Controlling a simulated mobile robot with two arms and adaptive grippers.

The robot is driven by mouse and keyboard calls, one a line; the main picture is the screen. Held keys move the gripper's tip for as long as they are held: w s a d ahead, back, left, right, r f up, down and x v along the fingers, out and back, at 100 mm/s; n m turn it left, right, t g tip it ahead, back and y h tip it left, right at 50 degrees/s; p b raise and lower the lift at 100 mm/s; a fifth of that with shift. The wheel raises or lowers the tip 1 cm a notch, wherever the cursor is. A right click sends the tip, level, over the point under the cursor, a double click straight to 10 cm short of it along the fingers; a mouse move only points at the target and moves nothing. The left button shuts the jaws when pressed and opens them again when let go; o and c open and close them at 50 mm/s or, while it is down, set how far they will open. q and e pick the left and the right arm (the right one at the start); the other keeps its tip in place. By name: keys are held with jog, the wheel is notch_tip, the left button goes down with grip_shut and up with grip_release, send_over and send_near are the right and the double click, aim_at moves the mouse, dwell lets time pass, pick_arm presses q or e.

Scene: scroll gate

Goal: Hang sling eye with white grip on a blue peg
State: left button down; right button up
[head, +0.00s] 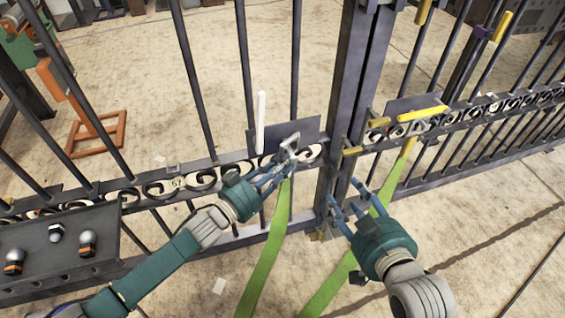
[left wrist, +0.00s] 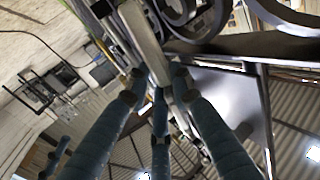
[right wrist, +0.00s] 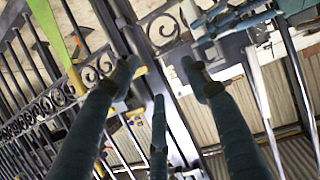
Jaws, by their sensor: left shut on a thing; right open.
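The sling is a green strap (head: 268,262). Its metal eye (head: 293,141) with the pale grip is at my left gripper (head: 272,178), against the left gate leaf. My left gripper is shut on this eye; in the left wrist view its fingers close around a pale bar (left wrist: 148,45). The second strap end (head: 392,182) rises to an eye with a yellow grip (head: 409,146) at the right leaf. My right gripper (head: 352,205) is open and empty, low in front of the gate post and beside that strap. I cannot make out a blue peg.
A white rod (head: 261,122) stands at the dark plate on the left leaf, and a yellow rod (head: 422,114) slants at the right leaf. The gate post (head: 345,95) stands between the leaves. A dark tray (head: 100,240) with several knobs is at left. An orange stand (head: 97,130) is behind the bars.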

pick_arm(q)
jog(key=s+d+p, duration=0.2)
jog(key=s+p, duration=0.1)
jog(key=s, duration=0.3)
pick_arm(e)
jog(key=s+d+f+g+h, duration=0.1)
jog(key=s+d+f+g, duration=0.1)
jog(key=s+f+g, duration=0.2)
jog(key=s+d+f+g+h, duration=0.1)
jog(key=s+d+f+g, duration=0.2)
jog(key=s+f, duration=0.4)
jog(key=s+g, duration=0.1)
jog(key=s, duration=0.3)
jog(key=shift+s+d+f+m+g, duration=0.15)
jog(key=shift+d+m+g, duration=0.05)
jog(key=shift+m+g, duration=0.1)
dwell(1.8)
pick_arm(q)
jog(key=shift+r, duration=0.1)
